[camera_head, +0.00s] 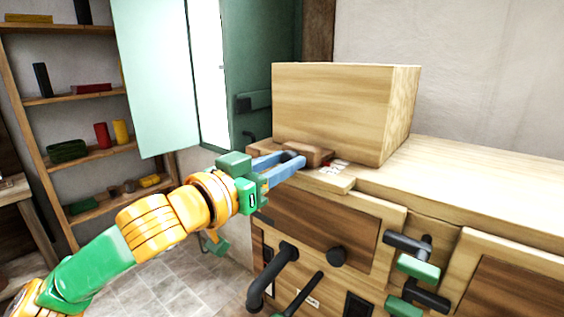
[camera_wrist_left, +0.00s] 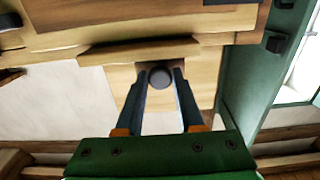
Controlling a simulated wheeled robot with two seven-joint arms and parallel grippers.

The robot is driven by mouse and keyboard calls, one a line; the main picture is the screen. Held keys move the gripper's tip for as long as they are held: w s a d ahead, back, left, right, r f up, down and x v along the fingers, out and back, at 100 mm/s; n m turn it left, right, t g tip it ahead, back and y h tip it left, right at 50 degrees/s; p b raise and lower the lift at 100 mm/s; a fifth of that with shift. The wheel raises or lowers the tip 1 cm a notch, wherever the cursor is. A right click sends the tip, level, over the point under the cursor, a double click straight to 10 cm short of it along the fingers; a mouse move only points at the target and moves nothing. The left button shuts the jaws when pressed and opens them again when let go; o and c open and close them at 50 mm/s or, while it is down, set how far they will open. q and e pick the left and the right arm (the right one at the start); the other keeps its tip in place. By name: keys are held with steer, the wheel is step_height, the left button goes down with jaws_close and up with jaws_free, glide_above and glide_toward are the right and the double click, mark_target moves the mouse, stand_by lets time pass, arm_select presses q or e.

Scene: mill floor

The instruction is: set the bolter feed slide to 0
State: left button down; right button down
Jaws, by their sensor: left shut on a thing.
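The bolter feed slide appears to be the small brown block (camera_head: 312,153) at the left end of the wooden bench, at the foot of a large wooden box. A dark round knob (camera_wrist_left: 160,77) sits between my left fingers in the wrist view. My left gripper (camera_head: 293,161) has its blue fingers shut on this knob, one on each side. A small white label with red marks (camera_head: 335,167) lies just right of the slide; its figures are too small to read. My fingers partly hide the knob in the head view. My right gripper is not in view.
The large wooden box (camera_head: 335,110) stands right behind the slide. Dark handles (camera_head: 270,275) and green-gripped levers (camera_head: 418,267) stick out from the bench front. Shelves (camera_head: 85,97) stand at left.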

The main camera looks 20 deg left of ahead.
mark_target(299, 147)
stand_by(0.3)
arm_select(q)
steer(key=shift+w+d+r+p, duration=0.15)
steer(key=shift+w+r+p, duration=0.05)
steer(key=shift+w+p, duration=0.1)
steer(key=p+x, duration=0.2)
steer(key=x, duration=0.2)
steer(key=shift+w, duration=0.1)
steer(key=c, duration=0.6)
jaws_free()
steer(key=shift+f, duration=0.1)
steer(key=shift+o, duration=0.3)
steer(key=shift+w+f, duration=0.1)
steer(key=shift+w, duration=0.05)
